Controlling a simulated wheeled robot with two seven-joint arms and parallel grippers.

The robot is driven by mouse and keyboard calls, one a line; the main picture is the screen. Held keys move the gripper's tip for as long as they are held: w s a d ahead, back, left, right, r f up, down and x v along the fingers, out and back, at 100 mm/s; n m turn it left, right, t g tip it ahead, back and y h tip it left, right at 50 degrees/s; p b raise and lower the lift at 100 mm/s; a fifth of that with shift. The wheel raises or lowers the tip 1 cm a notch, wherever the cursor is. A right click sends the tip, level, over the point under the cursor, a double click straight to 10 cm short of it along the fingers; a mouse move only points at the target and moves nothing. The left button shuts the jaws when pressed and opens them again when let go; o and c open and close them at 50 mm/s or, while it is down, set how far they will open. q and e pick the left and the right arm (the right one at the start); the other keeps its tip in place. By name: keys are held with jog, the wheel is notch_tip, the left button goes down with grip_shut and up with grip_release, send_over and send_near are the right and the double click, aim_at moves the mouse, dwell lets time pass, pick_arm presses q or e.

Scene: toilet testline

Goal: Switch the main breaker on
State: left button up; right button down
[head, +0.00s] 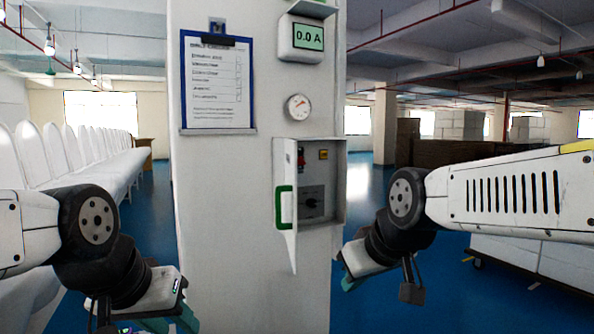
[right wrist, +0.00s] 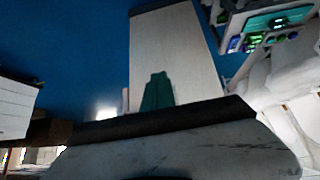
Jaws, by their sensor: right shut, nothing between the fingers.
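A grey breaker box (head: 339,190) is set in the white column, its door (head: 290,225) standing open toward me. The door has a green handle (head: 283,207). Inside are a small red part (head: 301,159), a yellow label (head: 323,154) and a dark panel with a knob (head: 312,203); the breaker's position is too small to read. My right gripper (right wrist: 157,92) is shut and empty; in the head view it is right of the box, mostly hidden behind my arm. My left gripper (head: 150,322) is low at the left, apart from the column, its fingertips partly cut off.
A display (head: 308,37) reading 0.0 A, a round gauge (head: 298,107) and a blue clipboard (head: 217,85) are on the column (head: 225,200). White toilet-like units (head: 95,160) line the left. Brown and white stacks (head: 445,150) stand at the back right. Blue floor lies between.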

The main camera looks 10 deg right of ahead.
aim_at(301, 162)
jog(key=w+d+r+n+t, duration=0.25)
jog(key=w+n, duration=0.35)
jog(key=w, duration=0.3)
jog(key=w+d+r+n+t+h, duration=0.1)
jog(key=w+r+n+t, duration=0.3)
jog(key=w, duration=0.6)
jog(key=w+d+r+n+t, duration=0.1)
jog(key=w+d+r+n, duration=0.1)
jog(key=w+n, duration=0.6)
jog(key=w+a+n+t+y, duration=0.1)
jog(key=w+a+n+y, duration=0.1)
jog(key=w+n, duration=0.5)
jog(key=w+a+n+t+y, duration=0.2)
jog(key=w+n, duration=0.5)
jog(key=n, duration=0.4)
jog(key=shift+w+a+f+n+y, duration=0.2)
jog(key=shift+w+a+n+y, duration=0.1)
jog(key=shift+a+y, duration=0.5)
jog(key=w+a+r, duration=0.2)
jog(key=w+r, duration=0.3)
jog(key=w, duration=0.2)
jog(key=shift+w+a, duration=0.25)
